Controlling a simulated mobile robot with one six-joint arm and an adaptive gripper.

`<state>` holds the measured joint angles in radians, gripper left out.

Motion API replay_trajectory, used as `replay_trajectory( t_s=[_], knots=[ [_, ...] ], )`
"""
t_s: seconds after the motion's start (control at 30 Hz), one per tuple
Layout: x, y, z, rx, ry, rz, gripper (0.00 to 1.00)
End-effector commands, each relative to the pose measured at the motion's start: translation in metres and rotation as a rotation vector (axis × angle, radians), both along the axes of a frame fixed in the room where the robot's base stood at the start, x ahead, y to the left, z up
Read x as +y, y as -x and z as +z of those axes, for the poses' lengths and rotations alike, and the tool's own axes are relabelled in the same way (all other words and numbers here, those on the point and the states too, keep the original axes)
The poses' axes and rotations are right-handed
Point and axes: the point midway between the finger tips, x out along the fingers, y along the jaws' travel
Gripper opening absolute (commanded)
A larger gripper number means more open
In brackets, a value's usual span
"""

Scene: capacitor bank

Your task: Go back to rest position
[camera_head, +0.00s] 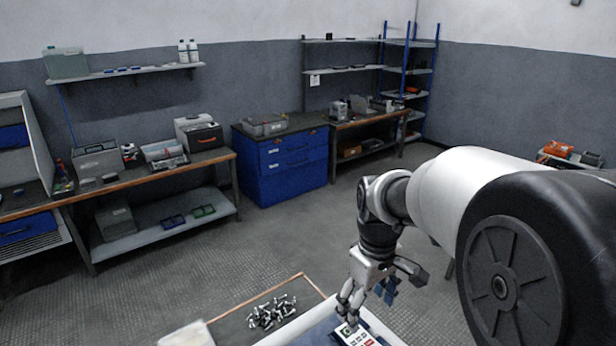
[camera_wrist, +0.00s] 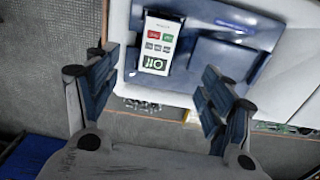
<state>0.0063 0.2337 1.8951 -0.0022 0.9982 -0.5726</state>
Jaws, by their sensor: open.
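My gripper (camera_wrist: 155,95) is open and empty in the wrist view, its two blue-padded fingers spread apart. In the head view my gripper (camera_head: 367,298) points down over the near work surface at the bottom centre. Below it is a white panel with red and green labels (camera_head: 355,337). In the wrist view the labelled panel (camera_wrist: 158,45) shows an "Off" label and sits on a blue fixture (camera_wrist: 232,58) past the fingertips. No contact between the fingers and the panel shows.
A pile of metal bolts (camera_head: 270,314) lies on the wood-edged bench left of my gripper. A wooden workbench (camera_head: 75,196) and a blue drawer cabinet (camera_head: 295,165) stand along the back wall. The floor (camera_head: 265,235) between is clear.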

Motion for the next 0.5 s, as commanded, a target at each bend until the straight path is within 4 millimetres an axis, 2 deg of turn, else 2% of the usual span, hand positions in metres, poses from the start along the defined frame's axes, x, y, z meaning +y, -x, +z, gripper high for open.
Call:
replay_trajectory(
  t_s=[0.13, 0.23, 0.37, 0.5],
  knots=[
    [0.001, 0.033, 0.021, -0.07, -0.004, -0.087, 0.75],
    [0.001, 0.066, 0.034, -0.13, -0.013, -0.172, 0.75],
    [0.001, 0.108, 0.041, -0.205, -0.032, -0.282, 0.75],
    [0.002, 0.151, 0.037, -0.277, -0.061, -0.392, 0.75]
  ],
)
